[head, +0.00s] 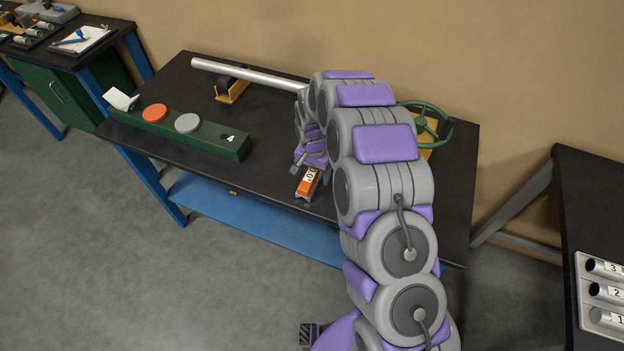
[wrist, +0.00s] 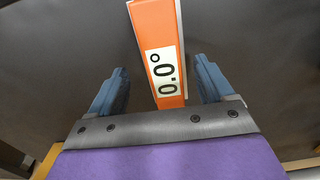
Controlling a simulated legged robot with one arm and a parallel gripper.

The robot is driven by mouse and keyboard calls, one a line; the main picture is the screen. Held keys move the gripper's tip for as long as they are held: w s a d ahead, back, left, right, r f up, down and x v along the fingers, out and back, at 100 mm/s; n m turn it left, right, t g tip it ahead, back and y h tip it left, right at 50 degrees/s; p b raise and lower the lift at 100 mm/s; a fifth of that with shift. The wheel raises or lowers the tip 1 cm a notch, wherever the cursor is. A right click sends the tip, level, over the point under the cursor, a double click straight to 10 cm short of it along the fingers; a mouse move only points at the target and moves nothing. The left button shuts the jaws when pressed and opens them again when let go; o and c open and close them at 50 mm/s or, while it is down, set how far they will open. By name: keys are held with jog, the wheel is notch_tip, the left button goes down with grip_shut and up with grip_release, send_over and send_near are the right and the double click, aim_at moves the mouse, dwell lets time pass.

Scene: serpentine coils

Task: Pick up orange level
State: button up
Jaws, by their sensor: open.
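The orange level (head: 308,183) lies on the dark workbench top near its front edge. In the wrist view the orange level (wrist: 153,35) shows a white label reading 0.0° and runs up out of the top of the picture. My gripper (wrist: 160,88) is open, with one blue-grey finger on each side of the level's near end. I see gaps between the fingers and the level. In the head view my gripper (head: 308,172) is small and partly hidden by my arm, just above the level.
A green box (head: 195,138) with orange and grey discs stands on the bench's left. A metal pipe (head: 245,73) lies at the back, near a yellow-based dark object (head: 232,88). A green handwheel (head: 441,121) is partly behind my arm. Another table (head: 590,215) with numbered cylinders stands at right.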

jog(key=shift+a+f, duration=0.25)
jog(key=shift+f, duration=1)
jog(key=shift+a, duration=0.4)
jog(key=shift+c, duration=0.2)
jog(key=shift+d, duration=0.45)
jog(key=c, duration=0.6)
jog(key=shift+a, duration=0.3)
jog(key=c, duration=0.7)
jog(key=shift+r, duration=0.1)
